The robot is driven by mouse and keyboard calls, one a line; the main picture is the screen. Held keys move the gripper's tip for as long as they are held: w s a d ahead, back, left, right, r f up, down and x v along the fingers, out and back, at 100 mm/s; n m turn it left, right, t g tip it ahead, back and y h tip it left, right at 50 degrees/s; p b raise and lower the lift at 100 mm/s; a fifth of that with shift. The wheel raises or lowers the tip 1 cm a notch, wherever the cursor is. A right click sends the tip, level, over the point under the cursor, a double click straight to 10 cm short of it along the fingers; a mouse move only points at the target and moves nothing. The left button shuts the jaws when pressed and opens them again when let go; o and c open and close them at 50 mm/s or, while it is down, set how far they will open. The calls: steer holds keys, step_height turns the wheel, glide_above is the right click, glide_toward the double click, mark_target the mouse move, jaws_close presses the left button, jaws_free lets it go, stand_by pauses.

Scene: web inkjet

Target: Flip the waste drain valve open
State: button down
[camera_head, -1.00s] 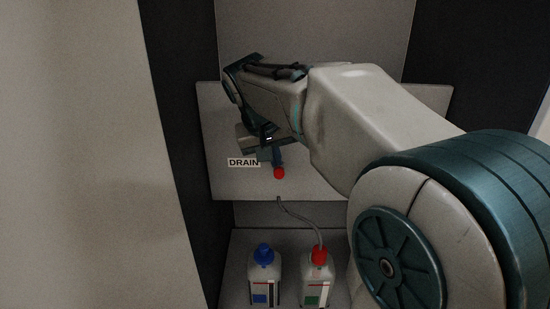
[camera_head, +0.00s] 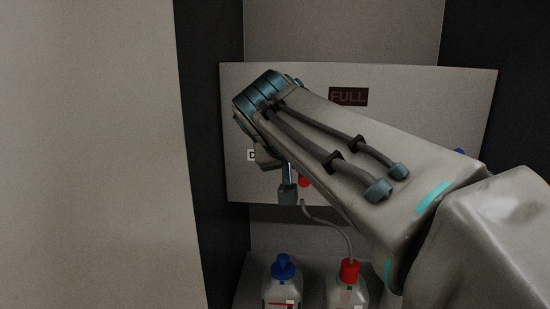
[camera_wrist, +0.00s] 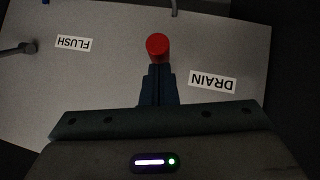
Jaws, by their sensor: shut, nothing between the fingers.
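The drain valve shows as a round red handle end (camera_head: 304,181) on the pale panel, partly behind my arm. In the wrist view the red end (camera_wrist: 157,46) sits just beyond my fingertips, beside the upside-down DRAIN label (camera_wrist: 212,83). My gripper (camera_head: 287,194) is shut and empty, with its fingers pointing down just left of the red end in the head view. Its closed fingers also show in the wrist view (camera_wrist: 158,72). They overlap the lower edge of the red end there; I cannot tell whether they touch it. The rest of the valve is hidden.
In the wrist view a FLUSH label (camera_wrist: 73,43) and a grey lever (camera_wrist: 18,48) are at the left. The panel (camera_head: 240,95) bears a dark FULL sign (camera_head: 348,96). Below stand a blue-capped bottle (camera_head: 283,268) and a red-capped bottle (camera_head: 349,272) with a tube (camera_head: 335,222).

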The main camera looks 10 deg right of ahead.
step_height(320, 180, down, 6)
steer(key=t+h+b, duration=0.1)
steer(key=t+b, duration=0.1)
steer(key=b, duration=0.7)
steer(key=t+h+b, duration=0.1)
steer(key=t+b, duration=0.1)
steer(key=b, duration=0.7)
steer(key=shift+s+r+m+t, duration=0.15)
steer(key=shift+m+t, duration=0.25)
steer(key=shift+b, duration=0.6)
